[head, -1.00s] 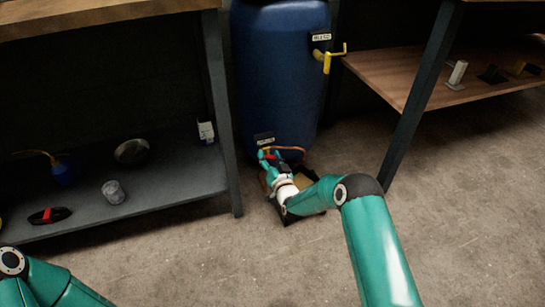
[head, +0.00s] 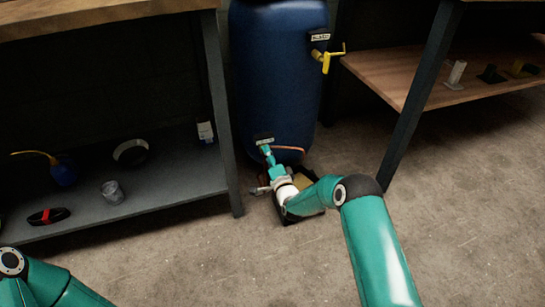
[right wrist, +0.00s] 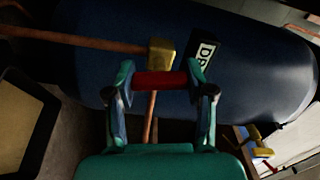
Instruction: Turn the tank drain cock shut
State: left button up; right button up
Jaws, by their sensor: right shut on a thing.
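The blue tank (head: 280,75) stands upright between two benches, with a small label near its bottom. In the right wrist view the drain cock has a brass body (right wrist: 161,52) on the tank (right wrist: 260,85), beside a label reading "DR", with copper-coloured pipes. Its red handle (right wrist: 160,82) lies crosswise between my right gripper's fingertips. My right gripper (right wrist: 161,84) is shut on this handle, one finger at each end. In the head view my right gripper (head: 267,152) is at the tank's bottom and hides the cock. My left gripper is out of view; only part of its arm shows.
A yellow tap (head: 327,60) sticks out higher on the tank. A dark tray (head: 312,213) lies on the floor below the cock. Bench legs stand on both sides. The left lower shelf (head: 165,190) holds several small items. The front floor is open.

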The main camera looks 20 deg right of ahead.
jog(key=shift+d+f+m, duration=0.1)
jog(key=shift+d+m, duration=0.1)
jog(key=shift+m, duration=0.5)
jog(key=shift+d+m, duration=0.15)
jog(key=shift+m, duration=0.55)
jog(key=o, duration=1)
jog(key=shift+f, duration=0.1)
jog(key=shift+o, duration=0.9)
jog(key=shift+a, duration=0.2)
jog(key=s, duration=1.2)
jog(key=shift+d, duration=0.2)
